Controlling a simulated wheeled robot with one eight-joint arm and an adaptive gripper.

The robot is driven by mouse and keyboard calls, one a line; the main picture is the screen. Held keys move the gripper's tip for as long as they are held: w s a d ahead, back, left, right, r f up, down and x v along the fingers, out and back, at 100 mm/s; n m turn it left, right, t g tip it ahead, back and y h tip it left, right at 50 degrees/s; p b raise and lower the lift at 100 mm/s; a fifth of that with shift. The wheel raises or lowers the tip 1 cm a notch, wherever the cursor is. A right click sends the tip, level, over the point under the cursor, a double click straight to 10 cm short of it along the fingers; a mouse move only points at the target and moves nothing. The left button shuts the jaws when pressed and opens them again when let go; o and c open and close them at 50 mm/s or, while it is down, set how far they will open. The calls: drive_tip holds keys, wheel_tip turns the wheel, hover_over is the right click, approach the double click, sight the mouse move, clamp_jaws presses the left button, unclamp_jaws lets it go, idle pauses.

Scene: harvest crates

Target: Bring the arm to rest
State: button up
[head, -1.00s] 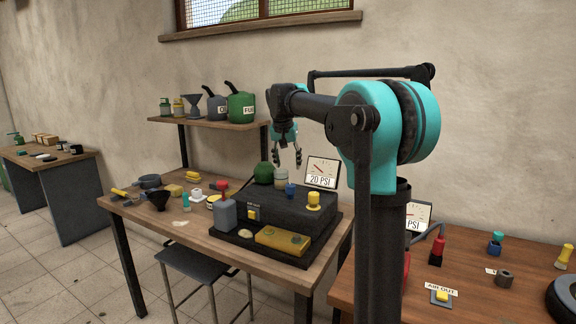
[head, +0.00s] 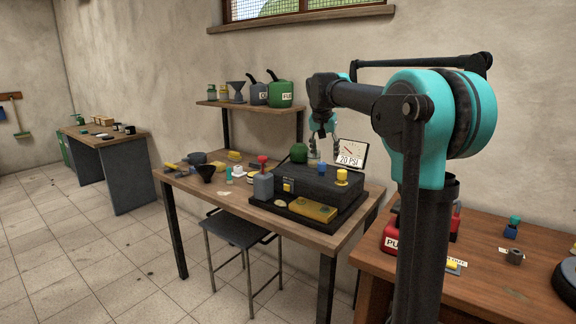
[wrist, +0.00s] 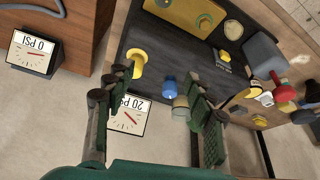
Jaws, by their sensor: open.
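My gripper (head: 324,142) hangs from the raised arm above the back of the middle bench (head: 240,212), left of the 20 PSI gauge (head: 352,153). In the wrist view my gripper (wrist: 158,88) has its two fingers spread apart with nothing between them that it holds. The gauge (wrist: 125,115) and a blue knob (wrist: 169,85) show beyond the fingers. The black unit (head: 318,187) on the bench lies below the gripper, apart from it. My arm is bent, with its forearm reaching left over the bench.
A shelf (head: 250,108) with cans and a funnel is on the wall behind. A right-hand bench (head: 480,275) holds a red can (head: 392,236) and small parts. A stool (head: 240,232) stands before the middle bench. The floor at left is clear.

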drive_tip(key=s+d+f+n, duration=0.2)
drive_tip(key=s+d+f, duration=0.1)
drive_tip(key=s+f, duration=1.3)
drive_tip(key=s+d+f+n+y, duration=0.1)
drive_tip(key=s+d+f+n, duration=0.1)
drive_tip(key=s+f, duration=1.3)
drive_tip(key=s+d, duration=0.1)
drive_tip(key=s, duration=0.6)
drive_tip(key=shift+f+y, duration=0.3)
drive_tip(key=shift+f, duration=0.1)
drive_tip(key=shift+r, duration=0.1)
